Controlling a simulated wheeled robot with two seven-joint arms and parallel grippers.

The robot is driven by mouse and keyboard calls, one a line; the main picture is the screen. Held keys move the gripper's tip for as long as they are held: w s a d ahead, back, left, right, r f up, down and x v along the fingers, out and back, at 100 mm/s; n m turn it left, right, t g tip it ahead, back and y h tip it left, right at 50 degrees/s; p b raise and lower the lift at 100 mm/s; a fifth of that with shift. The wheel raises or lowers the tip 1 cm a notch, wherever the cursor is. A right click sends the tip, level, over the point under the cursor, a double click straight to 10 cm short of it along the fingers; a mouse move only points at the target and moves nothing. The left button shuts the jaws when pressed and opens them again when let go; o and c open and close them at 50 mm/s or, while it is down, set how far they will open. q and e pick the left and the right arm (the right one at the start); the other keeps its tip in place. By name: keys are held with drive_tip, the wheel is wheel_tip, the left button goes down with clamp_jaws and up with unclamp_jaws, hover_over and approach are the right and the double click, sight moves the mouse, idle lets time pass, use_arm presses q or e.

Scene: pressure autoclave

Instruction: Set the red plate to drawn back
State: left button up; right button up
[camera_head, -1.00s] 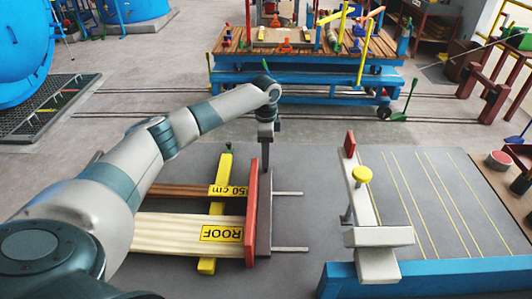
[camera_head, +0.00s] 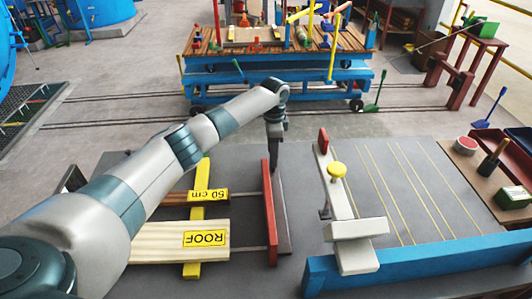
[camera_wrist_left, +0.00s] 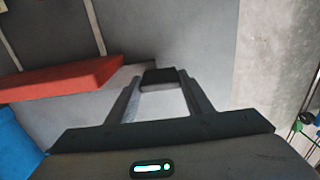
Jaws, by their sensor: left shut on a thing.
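The red plate (camera_head: 267,215) stands upright along the left side of a grey bar (camera_head: 281,215) on the grey table. A gap with thin rods lies between it and the ends of the ROOF board (camera_head: 165,243) and the cm-marked board (camera_head: 180,197). In the left wrist view the red plate (camera_wrist_left: 65,78) is left of the fingers. My left gripper (camera_head: 276,140) reaches down at the far end of the plate. In the wrist view its fingertips (camera_wrist_left: 158,82) are shut on a small dark block (camera_wrist_left: 158,76), seemingly a handle. My right gripper is out of view.
A yellow bar (camera_head: 193,271) crosses under the boards. To the right are a pale arm with a yellow knob (camera_head: 337,170) and a blue beam (camera_head: 420,265). The yellow-lined table area (camera_head: 410,200) is clear. A blue cart (camera_head: 270,75) stands behind.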

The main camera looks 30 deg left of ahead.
use_arm(q)
drive_tip(key=shift+w+d+r, duration=0.1)
drive_tip(key=shift+d, duration=0.15)
drive_tip(key=o, duration=1.5)
drive_tip(key=shift+w+d, duration=0.1)
drive_tip(key=shift+r, duration=0.6)
wheel_tip(320, 180, up, 5)
drive_tip(key=shift+r+b, duration=0.2)
drive_tip(key=shift+b, duration=0.65)
wheel_tip(320, 180, up, 11)
drive_tip(key=b, duration=0.2)
drive_tip(key=shift+f, duration=0.15)
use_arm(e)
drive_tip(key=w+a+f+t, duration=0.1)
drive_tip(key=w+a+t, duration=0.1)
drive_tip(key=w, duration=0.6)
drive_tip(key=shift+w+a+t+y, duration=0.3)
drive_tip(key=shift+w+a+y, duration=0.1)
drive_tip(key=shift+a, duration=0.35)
use_arm(q)
drive_tip(key=shift+f, duration=0.15)
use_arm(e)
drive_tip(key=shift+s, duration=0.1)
